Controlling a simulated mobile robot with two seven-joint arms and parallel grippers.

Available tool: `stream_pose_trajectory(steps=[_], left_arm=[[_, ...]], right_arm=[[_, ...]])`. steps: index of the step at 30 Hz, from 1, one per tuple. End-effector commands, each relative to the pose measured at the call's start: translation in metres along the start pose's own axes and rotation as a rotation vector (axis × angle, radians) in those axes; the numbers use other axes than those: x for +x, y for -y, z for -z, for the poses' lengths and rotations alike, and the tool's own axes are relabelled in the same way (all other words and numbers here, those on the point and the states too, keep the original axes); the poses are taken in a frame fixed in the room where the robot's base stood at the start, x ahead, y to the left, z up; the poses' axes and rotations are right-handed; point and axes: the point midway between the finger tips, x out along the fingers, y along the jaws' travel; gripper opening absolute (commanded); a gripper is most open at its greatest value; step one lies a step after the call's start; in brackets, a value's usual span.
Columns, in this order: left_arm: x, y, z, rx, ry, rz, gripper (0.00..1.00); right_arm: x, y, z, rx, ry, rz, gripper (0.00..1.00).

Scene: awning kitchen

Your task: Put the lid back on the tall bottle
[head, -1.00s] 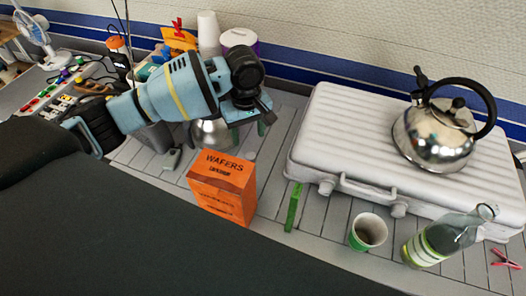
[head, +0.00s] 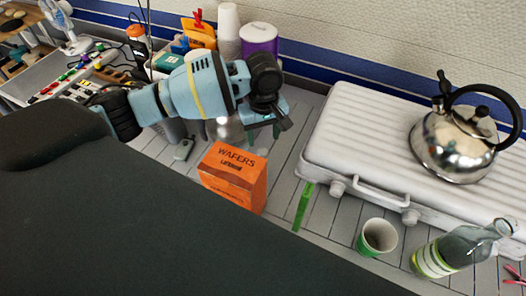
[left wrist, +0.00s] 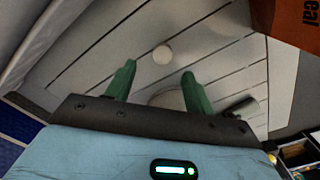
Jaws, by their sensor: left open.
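The tall bottle (head: 462,248) is clear glass with yellow-green bands. It stands at the lower right of the head view, and its neck looks bare. A small pale disc, probably the lid, lies on the slatted counter behind the wafers box; in the left wrist view this disc (left wrist: 163,54) shows just beyond the fingertips. My left gripper (head: 281,122) is above the counter behind the box. In the left wrist view its green fingers (left wrist: 157,75) are apart, with nothing held between them. My right gripper is not in view.
An orange wafers box (head: 234,178) stands close to the left gripper. A white ribbed case (head: 375,140) carries a steel kettle (head: 455,145). A green-and-white cup (head: 377,237) stands left of the bottle. A green strip (head: 304,205) lies between the box and the case.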

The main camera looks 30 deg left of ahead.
Motion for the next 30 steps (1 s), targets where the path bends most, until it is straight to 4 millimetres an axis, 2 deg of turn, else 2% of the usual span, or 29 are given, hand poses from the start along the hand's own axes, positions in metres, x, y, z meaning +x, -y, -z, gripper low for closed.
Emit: stream_pose_trajectory(steps=[5, 12, 16, 28, 30], left_arm=[[0.004, 0.001, 0.000, 0.000, 0.000, 0.001, 0.53], [0.037, 0.004, -0.004, -0.001, 0.001, 0.002, 0.53], [0.049, 0.004, -0.004, -0.001, 0.000, 0.001, 0.53], [0.051, 0.003, -0.004, 0.000, -0.002, -0.002, 0.53], [0.051, 0.003, -0.004, 0.000, -0.002, -0.002, 0.45]], right_arm=[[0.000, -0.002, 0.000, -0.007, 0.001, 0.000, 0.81], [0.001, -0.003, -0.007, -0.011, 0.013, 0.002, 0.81], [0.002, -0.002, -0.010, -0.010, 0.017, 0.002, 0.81], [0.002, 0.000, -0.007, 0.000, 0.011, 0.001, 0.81], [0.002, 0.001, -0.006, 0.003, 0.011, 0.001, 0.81]])
